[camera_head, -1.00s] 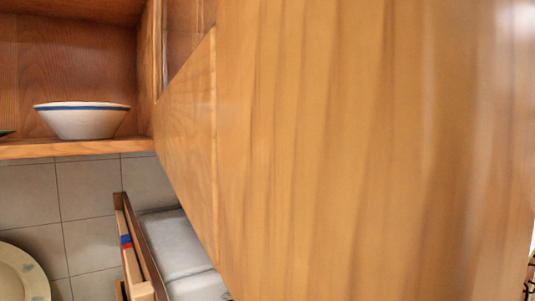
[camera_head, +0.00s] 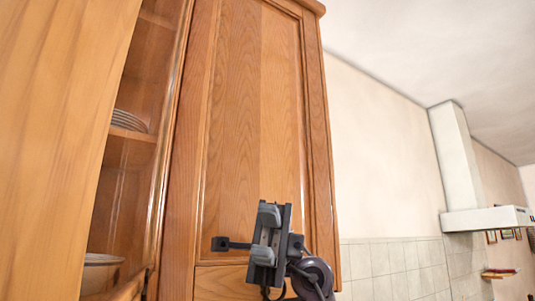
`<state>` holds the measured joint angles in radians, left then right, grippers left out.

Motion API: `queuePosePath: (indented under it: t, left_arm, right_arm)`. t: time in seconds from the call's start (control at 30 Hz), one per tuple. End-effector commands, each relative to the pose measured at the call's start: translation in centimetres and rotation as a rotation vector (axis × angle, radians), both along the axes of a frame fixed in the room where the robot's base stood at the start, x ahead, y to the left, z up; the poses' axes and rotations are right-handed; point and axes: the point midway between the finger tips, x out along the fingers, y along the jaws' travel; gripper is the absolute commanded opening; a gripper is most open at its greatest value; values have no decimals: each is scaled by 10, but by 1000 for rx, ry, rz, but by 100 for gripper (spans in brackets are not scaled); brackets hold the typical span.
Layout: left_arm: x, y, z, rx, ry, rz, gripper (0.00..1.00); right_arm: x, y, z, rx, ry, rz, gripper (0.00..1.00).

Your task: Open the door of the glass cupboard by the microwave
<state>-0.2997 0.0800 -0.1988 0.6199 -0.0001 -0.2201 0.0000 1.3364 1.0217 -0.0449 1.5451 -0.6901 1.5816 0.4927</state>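The cupboard (camera_head: 172,150) stands left of centre, with plates (camera_head: 130,121) on a shelf and a pale bowl (camera_head: 102,262) lower down. I cannot tell whether glass lies in front of these dishes. A large wooden panel (camera_head: 50,120), very close to my camera, cuts across the left side and looks like a door standing out. My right gripper (camera_head: 266,236) is open and empty at the bottom centre, in front of a wooden panelled face (camera_head: 255,120). I cannot tell whether it touches the wood. My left gripper is out of view. No microwave shows.
A white range hood (camera_head: 485,219) is on the wall at the far right, with small pictures and a shelf beyond it. Pale wall (camera_head: 385,160) and tiles fill the right side. The space right of the cupboard looks clear.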

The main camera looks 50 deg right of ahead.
Motion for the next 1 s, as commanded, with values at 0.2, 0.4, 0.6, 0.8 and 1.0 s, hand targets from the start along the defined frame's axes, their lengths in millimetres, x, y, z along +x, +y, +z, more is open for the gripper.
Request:
queuePosePath:
  t: [0.2, 0.4, 0.6, 0.8, 1.0]
  left_arm:
    - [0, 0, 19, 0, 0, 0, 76]
    - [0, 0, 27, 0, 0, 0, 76]
    - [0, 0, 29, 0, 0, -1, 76]
    - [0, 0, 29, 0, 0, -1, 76]
    - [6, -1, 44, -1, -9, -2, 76]
  right_arm:
    - [-1, -2, 50, 3, -4, -1, 29]
    - [-1, -2, 75, 2, -2, -1, 29]
    - [0, -3, 82, 3, 0, -2, 29]
    - [0, -3, 82, 3, 0, -2, 29]
    - [-1, -3, 97, 2, -2, -2, 7]
